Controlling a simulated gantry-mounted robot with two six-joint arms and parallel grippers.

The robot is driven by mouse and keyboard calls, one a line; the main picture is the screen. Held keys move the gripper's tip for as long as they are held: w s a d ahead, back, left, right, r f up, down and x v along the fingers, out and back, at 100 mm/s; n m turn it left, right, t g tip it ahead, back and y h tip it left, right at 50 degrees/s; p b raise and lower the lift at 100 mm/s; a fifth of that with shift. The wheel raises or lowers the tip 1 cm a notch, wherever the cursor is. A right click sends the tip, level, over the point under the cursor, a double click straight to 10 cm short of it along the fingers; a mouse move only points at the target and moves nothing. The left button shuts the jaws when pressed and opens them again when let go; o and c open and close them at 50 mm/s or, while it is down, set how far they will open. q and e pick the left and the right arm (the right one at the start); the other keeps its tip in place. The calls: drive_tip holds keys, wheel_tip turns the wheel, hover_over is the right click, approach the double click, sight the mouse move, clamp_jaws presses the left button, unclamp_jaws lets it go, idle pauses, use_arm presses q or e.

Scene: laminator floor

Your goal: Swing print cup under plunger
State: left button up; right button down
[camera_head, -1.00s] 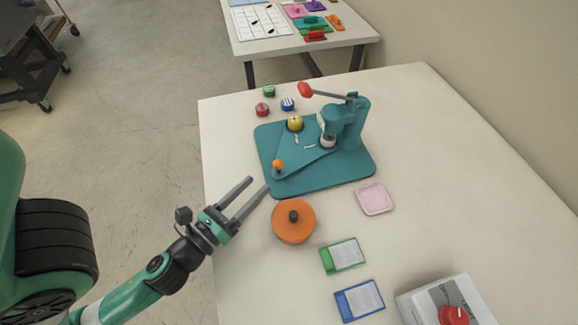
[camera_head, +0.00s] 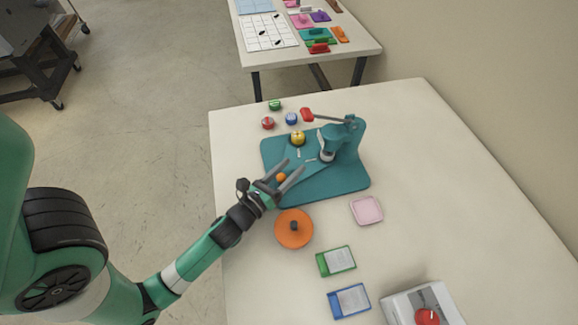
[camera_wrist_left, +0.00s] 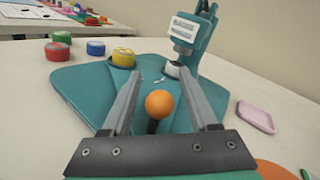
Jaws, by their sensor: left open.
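The teal press (camera_head: 338,186) stands on the table with its plunger arm raised, ending in a red knob (camera_head: 307,114). The yellow print cup (camera_head: 298,139) sits on the swing plate, left of the plunger; it also shows in the left wrist view (camera_wrist_left: 123,57). A white-topped round piece (camera_wrist_left: 172,69) sits under the plunger head (camera_wrist_left: 183,29). The swing plate's orange knob (camera_wrist_left: 159,104) stands between the open fingers of my left gripper (camera_wrist_left: 163,92), with no clear contact. In the head view, the gripper (camera_head: 291,168) is over the near-left part of the base. My right gripper is not in view.
Red (camera_head: 268,123), blue (camera_head: 291,118) and green (camera_head: 275,104) cups stand behind the base. An orange lidded pot (camera_head: 294,229), pink tray (camera_head: 366,210), green card (camera_head: 336,261), blue card (camera_head: 349,301) and a device with a red button (camera_head: 427,316) lie nearer. The table's right side is clear.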

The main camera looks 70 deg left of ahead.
use_arm(q)
clamp_jaws()
idle(1.4)
